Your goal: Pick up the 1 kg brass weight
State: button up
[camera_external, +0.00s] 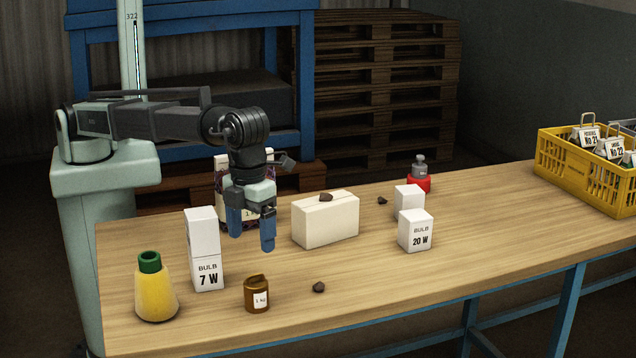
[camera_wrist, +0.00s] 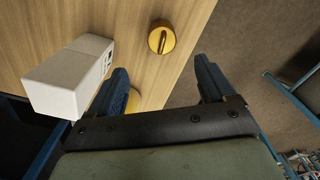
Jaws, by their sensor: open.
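The brass weight (camera_external: 257,297) is a small brown-gold cylinder with a ridged top and a white label reading 1 kg. It stands upright near the table's front edge. In the wrist view it shows from above as a round gold disc (camera_wrist: 155,42) with a bar across it, beyond the fingertips. My gripper (camera_external: 252,230) has blue fingers pointing down and is above the table, higher than the weight and apart from it. In the wrist view my gripper (camera_wrist: 162,72) is open with nothing between the fingers.
Stacked bulb boxes (camera_external: 207,273) stand left of the weight; a white box (camera_wrist: 55,88) shows beside the left finger. A yellow bottle (camera_external: 156,295) stands farther left. A cream case (camera_external: 325,222) lies behind, and a dark lump (camera_external: 319,287) lies right. The table's right front is clear.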

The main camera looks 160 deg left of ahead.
aim_at(256, 282)
jog(key=m, duration=0.3)
jog(key=shift+f+m, duration=0.2)
jog(key=shift+m, duration=0.1)
notch_tip(256, 282, down, 8)
jog(key=shift+w+a+f, duration=0.1)
jog(key=shift+a+f, duration=0.05)
jog(key=shift+f, duration=1.25)
jog(key=shift+a+f, duration=0.1)
jog(key=shift+f, duration=1.25)
grip_shut()
jog(key=shift+r, duration=0.1)
